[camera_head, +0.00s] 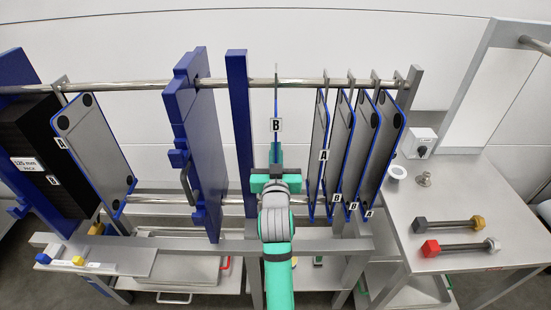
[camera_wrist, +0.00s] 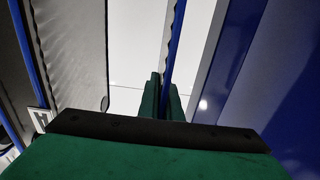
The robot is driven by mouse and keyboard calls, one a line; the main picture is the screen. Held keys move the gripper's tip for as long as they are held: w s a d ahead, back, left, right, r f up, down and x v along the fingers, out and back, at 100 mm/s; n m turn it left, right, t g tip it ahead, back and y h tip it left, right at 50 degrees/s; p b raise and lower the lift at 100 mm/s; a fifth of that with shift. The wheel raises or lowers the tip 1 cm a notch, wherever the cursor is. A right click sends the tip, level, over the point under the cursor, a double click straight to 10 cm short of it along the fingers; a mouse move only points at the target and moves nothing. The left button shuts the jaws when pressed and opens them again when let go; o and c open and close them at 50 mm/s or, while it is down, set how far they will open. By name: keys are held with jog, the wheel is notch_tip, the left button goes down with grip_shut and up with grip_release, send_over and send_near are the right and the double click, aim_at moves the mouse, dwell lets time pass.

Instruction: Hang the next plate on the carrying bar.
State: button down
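A plate labelled B (camera_head: 276,102) stands almost edge-on in the head view, between the blue upright (camera_head: 238,125) and the row of plates to the right. My gripper (camera_head: 276,172) is at its near edge, below the label. In the wrist view, its green fingers (camera_wrist: 166,100) close on both sides of the plate's blue edge (camera_wrist: 172,50). The plate's top reaches the upper carrying bar (camera_head: 300,84); I cannot tell whether the bar bears its weight. Several blue-edged plates (camera_head: 340,140) hang to the right, labelled A and B. Another plate labelled A (camera_head: 95,150) hangs at left.
A thick blue plate with a handle (camera_head: 200,140) stands left of the upright. A black pack (camera_head: 35,130) is at far left. A steel bench (camera_head: 470,200) on the right carries a control box (camera_head: 416,143) and two bolt-like tools (camera_head: 450,224). A gap separates plate B from the right-hand row.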

jog(key=shift+s, duration=2.75)
